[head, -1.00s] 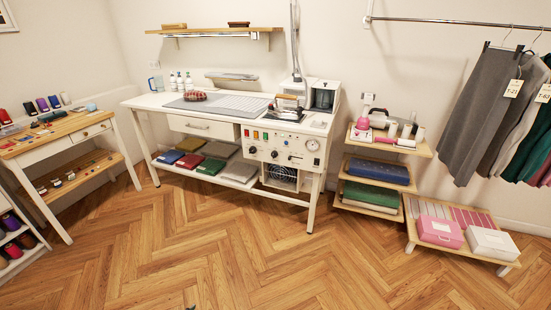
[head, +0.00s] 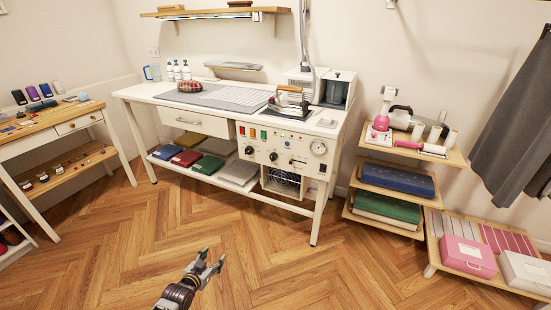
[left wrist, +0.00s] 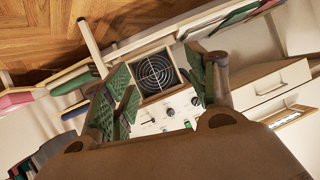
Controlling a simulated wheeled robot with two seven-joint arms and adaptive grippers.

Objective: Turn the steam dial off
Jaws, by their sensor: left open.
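The white control panel (head: 290,150) is on the front of the ironing station. It carries two dark dials, a left one (head: 249,150) and a right one (head: 273,157), plus coloured switches and a round gauge (head: 319,148). Labels are too small to read, so I cannot tell which dial is for steam. My left gripper (head: 211,263) is open and empty, low in front of the station and apart from it. In the left wrist view the panel (left wrist: 180,118) and dials show tilted between the open green-padded fingers. My right gripper is not in view.
A fan grille (head: 284,182) sits below the panel. An iron (head: 290,101) stands on the table (head: 146,98) above it. Folded cloths (head: 209,165) lie on the lower shelf. A small shelf unit (head: 353,186) stands at the right. The wooden floor in front is clear.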

